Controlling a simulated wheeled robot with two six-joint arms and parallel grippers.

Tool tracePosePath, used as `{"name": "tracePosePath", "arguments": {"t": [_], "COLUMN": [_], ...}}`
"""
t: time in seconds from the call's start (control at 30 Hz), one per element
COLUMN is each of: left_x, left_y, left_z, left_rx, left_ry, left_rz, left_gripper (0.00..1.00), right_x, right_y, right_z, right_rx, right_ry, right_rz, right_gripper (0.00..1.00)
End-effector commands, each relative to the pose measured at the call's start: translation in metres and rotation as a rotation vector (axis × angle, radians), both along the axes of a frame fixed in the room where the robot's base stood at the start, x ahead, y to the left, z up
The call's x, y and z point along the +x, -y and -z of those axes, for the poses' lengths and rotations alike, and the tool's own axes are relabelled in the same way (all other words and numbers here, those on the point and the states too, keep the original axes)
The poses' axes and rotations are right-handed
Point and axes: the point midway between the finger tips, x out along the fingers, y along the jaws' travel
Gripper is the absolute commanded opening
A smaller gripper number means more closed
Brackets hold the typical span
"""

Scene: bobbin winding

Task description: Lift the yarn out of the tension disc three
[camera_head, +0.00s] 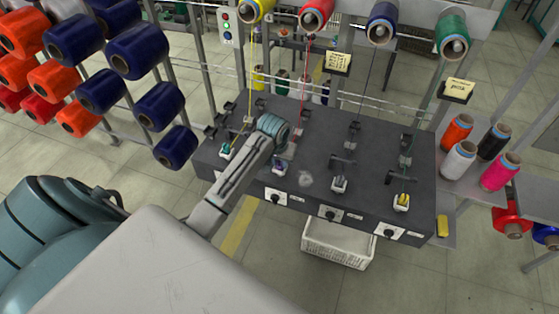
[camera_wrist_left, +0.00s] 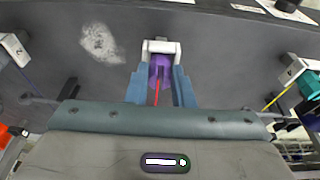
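The red yarn (camera_head: 306,80) runs from the red cone (camera_head: 315,15) down to the second station from the left on the dark deck. In the left wrist view the red yarn (camera_wrist_left: 157,92) passes between my left gripper's blue fingers. My left gripper (camera_wrist_left: 160,78) is low over that station, its fingers parted on either side of a purple bobbin part in a white holder (camera_wrist_left: 161,47). Contact cannot be told. In the head view its body hides most of this station, and its tension disc is not clearly seen. My right gripper is not in view.
The dark deck (camera_head: 310,120) carries neighbouring stations with brackets and holders, including a white holder (camera_head: 339,184) to the right. Yellow, blue and green cones stand at the back. A white crate (camera_head: 338,244) sits below the front edge.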

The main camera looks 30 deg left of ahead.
Motion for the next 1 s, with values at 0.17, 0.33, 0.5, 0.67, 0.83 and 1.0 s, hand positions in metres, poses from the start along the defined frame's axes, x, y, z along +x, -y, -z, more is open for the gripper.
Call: {"name": "tracePosePath", "arguments": {"t": [0.17,0.33,0.5,0.67,0.83,1.0], "left_x": [0.0,0.001,0.001,0.0,0.0,0.0], "left_y": [0.0,0.0,-0.001,0.0,0.0,0.0], "left_z": [-0.001,-0.013,-0.031,-0.044,-0.045,-0.046], "left_rx": [0.0,0.0,0.002,0.001,0.0,0.0], "left_ry": [0.0,0.002,0.004,0.002,0.0,0.0], "left_rz": [0.0,0.0,0.0,0.0,0.0,0.0], "left_gripper": [0.02,0.02,0.02,0.02,0.02,0.02], "right_x": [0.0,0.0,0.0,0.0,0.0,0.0], "right_y": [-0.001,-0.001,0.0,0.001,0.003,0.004], "right_z": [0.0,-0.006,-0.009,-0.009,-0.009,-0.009], "right_rx": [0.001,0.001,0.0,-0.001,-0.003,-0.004], "right_ry": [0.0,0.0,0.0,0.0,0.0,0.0], "right_rz": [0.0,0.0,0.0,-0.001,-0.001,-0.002], "right_gripper": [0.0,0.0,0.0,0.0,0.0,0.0]}}
